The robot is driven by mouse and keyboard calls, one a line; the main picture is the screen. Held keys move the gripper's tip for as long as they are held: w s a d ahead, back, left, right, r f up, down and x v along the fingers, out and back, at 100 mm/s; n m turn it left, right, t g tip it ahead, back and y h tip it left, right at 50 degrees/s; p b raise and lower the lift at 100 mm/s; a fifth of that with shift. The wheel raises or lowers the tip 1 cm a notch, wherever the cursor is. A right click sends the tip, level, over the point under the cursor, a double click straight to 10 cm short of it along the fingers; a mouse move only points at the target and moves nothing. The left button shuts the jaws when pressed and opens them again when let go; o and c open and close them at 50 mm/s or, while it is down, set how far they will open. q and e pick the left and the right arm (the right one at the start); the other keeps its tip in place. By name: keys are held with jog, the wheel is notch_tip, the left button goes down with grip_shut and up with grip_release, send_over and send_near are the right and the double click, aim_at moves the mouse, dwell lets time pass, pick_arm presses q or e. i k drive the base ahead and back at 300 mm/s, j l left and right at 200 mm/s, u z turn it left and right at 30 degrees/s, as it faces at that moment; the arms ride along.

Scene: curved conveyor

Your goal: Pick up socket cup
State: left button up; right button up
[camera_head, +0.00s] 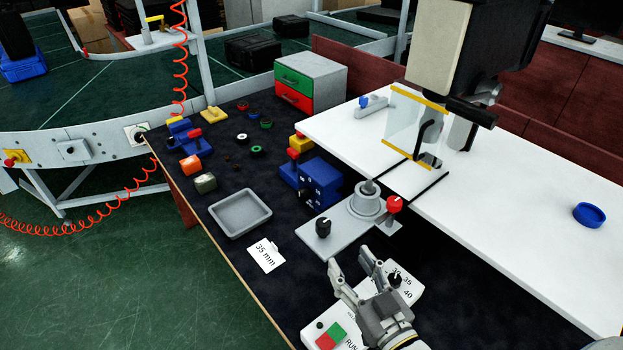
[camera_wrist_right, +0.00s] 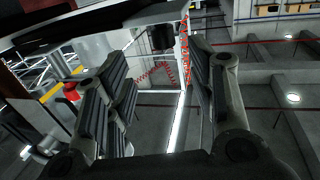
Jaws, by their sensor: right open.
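A blue round cup-like piece (camera_head: 589,214) lies on the white table at the right. It may be the socket cup, but I cannot tell for sure. A grey round cup-shaped part (camera_head: 367,200) sits on the grey fixture plate below the machine head. My right gripper (camera_head: 352,263) is open and empty over the white control box, in front of the fixture and well apart from the blue piece. In the right wrist view its fingers (camera_wrist_right: 158,75) are spread, with nothing between them. My left gripper is not in view.
A grey tray (camera_head: 240,229), a "35 mm" card (camera_head: 267,255) and several small coloured parts are on the dark bench. A blue block (camera_head: 320,183) stands left of the fixture. The machine head (camera_head: 455,60) with its clear guard (camera_head: 415,125) overhangs the white table (camera_head: 500,205).

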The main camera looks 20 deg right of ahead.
aim_at(368, 189)
jog(key=k+j, duration=0.3)
jog(key=k, duration=0.15)
jog(key=k+j, duration=0.35)
jog(key=k, duration=0.1)
